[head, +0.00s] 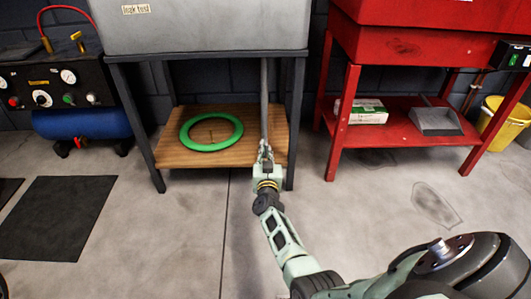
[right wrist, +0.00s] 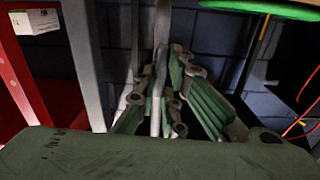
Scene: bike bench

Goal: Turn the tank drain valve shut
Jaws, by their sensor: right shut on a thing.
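The grey tank (head: 200,25) labelled "leak test" stands on a dark metal frame. A thin grey drain pipe (head: 264,95) runs down from its underside, and shows in the right wrist view (right wrist: 163,25). My right gripper (head: 265,152) is low on this pipe, under the tank near the right front leg. In the right wrist view its fingers (right wrist: 160,95) are shut around a slim pale upright bar (right wrist: 157,85), seemingly the drain valve's lever. The fingers hide the valve body, so its setting cannot be told. My left gripper is not in view.
A wooden shelf (head: 177,143) under the tank bears a green ring (head: 186,138). A red bench (head: 390,45) at right holds a white-green box (head: 368,113) and a grey dustpan (head: 435,120) below. A yellow bucket (head: 507,122) and a blue cylinder (head: 85,124) stand farther out.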

